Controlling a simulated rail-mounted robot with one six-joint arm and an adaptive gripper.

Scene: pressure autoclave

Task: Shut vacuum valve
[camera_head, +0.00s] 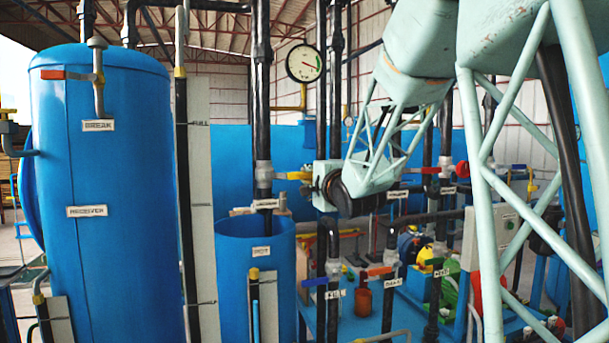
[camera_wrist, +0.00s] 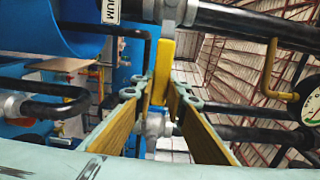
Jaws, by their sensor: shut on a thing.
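The vacuum valve (camera_head: 263,174) sits on a vertical black pipe above the open blue pot tank. Its yellow lever handle (camera_head: 294,175) points to the right, across the pipe, toward my gripper (camera_head: 322,186). In the wrist view, the yellow handle (camera_wrist: 165,62) lies between the two fingers of my gripper (camera_wrist: 160,88), which is shut on it. The handle runs up to the grey valve body (camera_wrist: 172,10) on the black pipe. A label ending in "UUM" (camera_wrist: 111,10) is beside the valve. In the head view, my wrist hides the fingertips in part.
The blue pot tank (camera_head: 255,240) stands below the valve, and the large blue receiver tank (camera_head: 105,190) is at left. A pressure gauge (camera_head: 304,63) hangs above. Black vertical pipes (camera_head: 335,90) rise close to my gripper.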

